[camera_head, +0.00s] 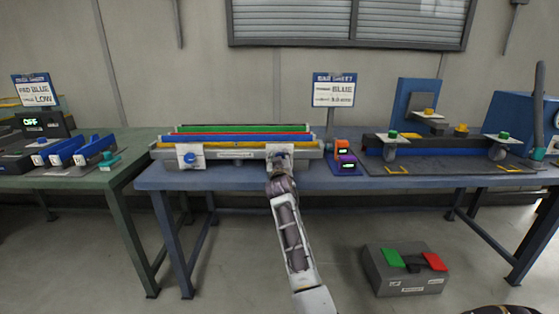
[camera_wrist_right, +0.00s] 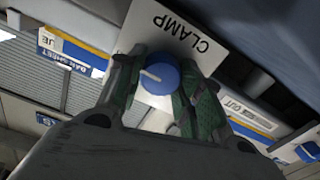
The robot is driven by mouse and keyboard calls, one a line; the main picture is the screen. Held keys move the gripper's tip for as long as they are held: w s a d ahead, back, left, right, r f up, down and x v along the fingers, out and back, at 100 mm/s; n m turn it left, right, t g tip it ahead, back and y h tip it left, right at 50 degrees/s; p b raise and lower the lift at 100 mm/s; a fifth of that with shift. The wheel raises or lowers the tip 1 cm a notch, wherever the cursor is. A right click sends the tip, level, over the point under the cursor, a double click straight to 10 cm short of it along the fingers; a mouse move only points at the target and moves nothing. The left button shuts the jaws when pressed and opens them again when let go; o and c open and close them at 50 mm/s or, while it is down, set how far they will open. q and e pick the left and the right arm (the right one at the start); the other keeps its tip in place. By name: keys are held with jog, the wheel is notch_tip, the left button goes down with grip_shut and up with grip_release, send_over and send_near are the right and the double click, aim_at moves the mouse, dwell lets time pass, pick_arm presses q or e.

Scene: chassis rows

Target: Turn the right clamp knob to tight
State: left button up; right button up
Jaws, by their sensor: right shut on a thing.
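The right clamp knob (camera_wrist_right: 160,76) is blue with a white pointer line and sits on a white plate (camera_wrist_right: 182,32) lettered CLAMP, upside down in the right wrist view. My right gripper (camera_wrist_right: 158,90) has its green-padded fingers on both sides of the knob and is shut on it. In the head view my right gripper (camera_head: 281,168) reaches the right white plate (camera_head: 280,149) on the bench fixture's front and hides the knob. The pointer slants toward the left finger in the wrist view; any tight mark is not readable. My left gripper is not in view.
The left clamp knob (camera_head: 190,158) is blue, at the fixture's other end. Green, red and blue bars (camera_head: 240,137) lie along the fixture. An orange and purple device (camera_head: 344,155) stands close right of my gripper. A grey box (camera_head: 405,270) sits on the floor.

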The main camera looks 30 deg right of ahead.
jog(key=o, duration=0.8)
jog(key=shift+f, duration=0.2)
jog(key=shift+o, duration=1.2)
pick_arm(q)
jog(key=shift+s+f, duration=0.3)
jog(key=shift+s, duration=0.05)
pick_arm(e)
jog(key=shift+r, duration=0.1)
jog(key=shift+s+a, duration=0.15)
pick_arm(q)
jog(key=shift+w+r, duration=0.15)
pick_arm(e)
jog(key=v, duration=0.7)
jog(key=shift+s, duration=0.1)
